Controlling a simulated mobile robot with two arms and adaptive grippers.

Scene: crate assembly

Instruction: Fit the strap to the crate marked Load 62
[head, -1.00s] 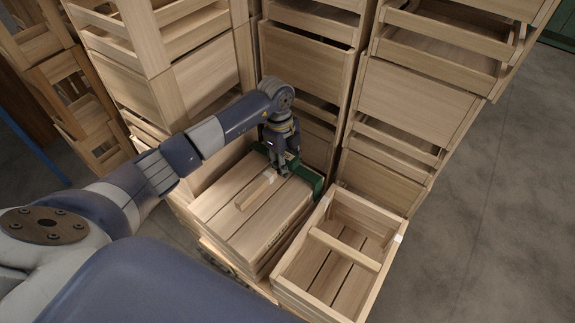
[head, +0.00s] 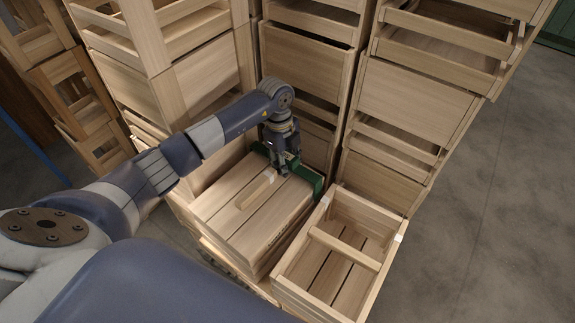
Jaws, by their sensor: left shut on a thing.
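A closed wooden crate (head: 233,222) with a slatted lid stands left of centre in the head view. Dark lettering shows on its right side, too small to read. A green strap (head: 312,181) lies at the far end of the lid, crossing that end and showing at its right corner. My left gripper (head: 284,172) points down over the far end of the lid and is shut on the strap. The gripper hides the middle of the strap. I cannot tell whether the strap sits fully against the crate. My right gripper is out of view.
An open, empty wooden crate (head: 378,291) with a crossbar stands close on the right. Tall stacks of wooden crates (head: 415,95) rise right behind the lidded crate. A wooden batten (head: 258,188) lies on the lid. Grey floor (head: 490,215) is clear at the right.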

